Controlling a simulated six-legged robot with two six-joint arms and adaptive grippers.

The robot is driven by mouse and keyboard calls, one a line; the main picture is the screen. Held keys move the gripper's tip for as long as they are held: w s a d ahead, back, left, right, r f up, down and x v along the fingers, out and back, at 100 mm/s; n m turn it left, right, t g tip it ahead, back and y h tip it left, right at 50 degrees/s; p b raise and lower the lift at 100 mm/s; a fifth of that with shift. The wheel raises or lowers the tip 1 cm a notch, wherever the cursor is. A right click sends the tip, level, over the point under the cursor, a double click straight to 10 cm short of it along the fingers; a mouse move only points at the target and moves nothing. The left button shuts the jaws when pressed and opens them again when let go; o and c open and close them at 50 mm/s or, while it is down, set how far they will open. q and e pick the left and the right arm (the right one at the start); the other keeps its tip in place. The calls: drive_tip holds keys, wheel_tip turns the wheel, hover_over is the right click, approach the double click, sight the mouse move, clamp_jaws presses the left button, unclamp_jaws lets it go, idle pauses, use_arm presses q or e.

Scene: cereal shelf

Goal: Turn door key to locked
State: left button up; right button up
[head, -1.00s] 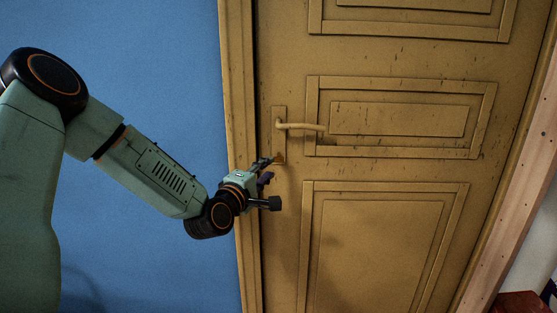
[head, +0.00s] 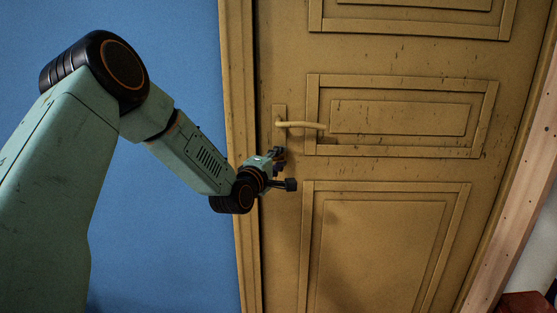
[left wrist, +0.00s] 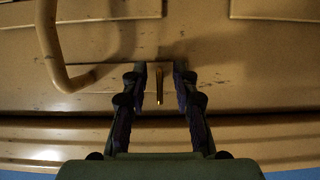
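A closed yellow-brown door (head: 290,230) fills the middle of the head view, with a lever handle (head: 301,125) on its plate. My left gripper (head: 279,155) is at the door just below the handle. In the left wrist view, the left gripper (left wrist: 160,75) has its two fingers apart. A thin brass key (left wrist: 159,88) shows between the fingertips, with a gap on each side. The key is hidden behind the gripper in the head view. The handle also shows in the left wrist view (left wrist: 55,55), at the upper left. My right gripper is out of view.
The door frame (head: 238,130) runs up the left side of the door, close to my left wrist. A blue wall (head: 150,40) is left of it. A pale wooden board (head: 510,210) leans at the right, with a reddish object (head: 522,302) at the bottom right corner.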

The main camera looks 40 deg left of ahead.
use_arm(q)
drive_tip(key=shift+s, duration=0.1)
clamp_jaws()
idle(0.3)
drive_tip(key=shift+r+m+g+p, duration=0.2)
drive_tip(key=shift+m+g+p, duration=0.1)
drive_tip(key=shift+m+p, duration=0.55)
drive_tip(key=m+g+y+p, duration=0.1)
drive_tip(key=m+p, duration=0.2)
drive_tip(key=p, duration=0.1)
drive_tip(key=m+g+p, duration=0.2)
drive_tip(key=m+p, duration=0.1)
drive_tip(key=p, duration=0.2)
drive_tip(key=m+g+y+p, duration=0.1)
drive_tip(key=m+p, duration=0.2)
drive_tip(key=p, duration=0.2)
drive_tip(key=shift+y, duration=0.3)
drive_tip(key=shift+f+m+g+y+p, duration=0.1)
drive_tip(key=shift+m+g+y+p, duration=0.75)
drive_tip(key=shift+m+p, duration=0.6)
